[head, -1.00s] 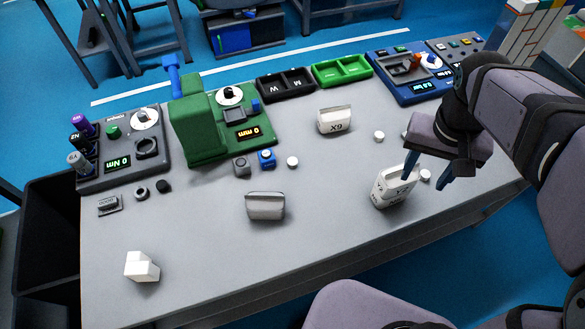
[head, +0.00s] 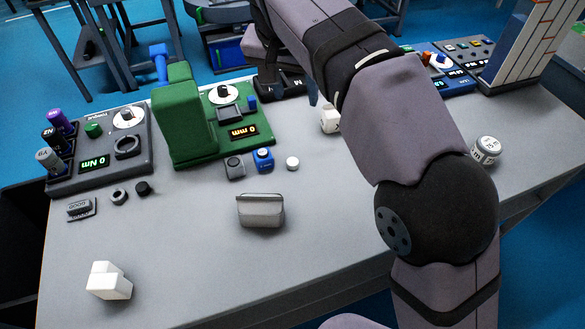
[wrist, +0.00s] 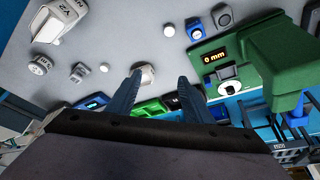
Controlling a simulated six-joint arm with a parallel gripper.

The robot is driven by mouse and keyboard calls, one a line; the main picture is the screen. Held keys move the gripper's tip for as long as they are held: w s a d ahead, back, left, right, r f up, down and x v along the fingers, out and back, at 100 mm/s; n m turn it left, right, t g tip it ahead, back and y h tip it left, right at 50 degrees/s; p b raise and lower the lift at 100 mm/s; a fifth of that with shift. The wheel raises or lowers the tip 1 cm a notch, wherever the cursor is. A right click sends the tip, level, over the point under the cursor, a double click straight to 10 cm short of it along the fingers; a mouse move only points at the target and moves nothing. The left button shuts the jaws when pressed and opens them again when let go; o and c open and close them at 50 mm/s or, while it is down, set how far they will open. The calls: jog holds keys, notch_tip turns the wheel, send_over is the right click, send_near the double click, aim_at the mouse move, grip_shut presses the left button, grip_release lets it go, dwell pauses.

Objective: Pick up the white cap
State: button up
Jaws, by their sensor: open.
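A small white round cap (head: 292,163) lies on the grey table, right of the blue button block. It also shows in the wrist view (wrist: 169,30). Another small white round piece (wrist: 104,67) lies further left in the wrist view; I cannot tell which one the task means. My gripper (wrist: 160,75) is open and empty, with its two blue fingers apart. In the wrist view a white container (wrist: 147,70) shows between the fingertips; I cannot tell how far below it is. The container is partly hidden by my arm in the head view (head: 329,119).
A green press (head: 185,115) with a gauge panel stands at the table's back left. A grey container (head: 261,211) and a white block (head: 109,281) stand in front. A labelled round jar (head: 486,150) is at the right.

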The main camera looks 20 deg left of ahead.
jog(key=a, duration=0.1)
send_near(292, 162)
jog(key=shift+p+x, duration=0.65)
jog(key=shift+x, duration=3.45)
jog(key=shift+c, duration=0.4)
jog(key=c, duration=1)
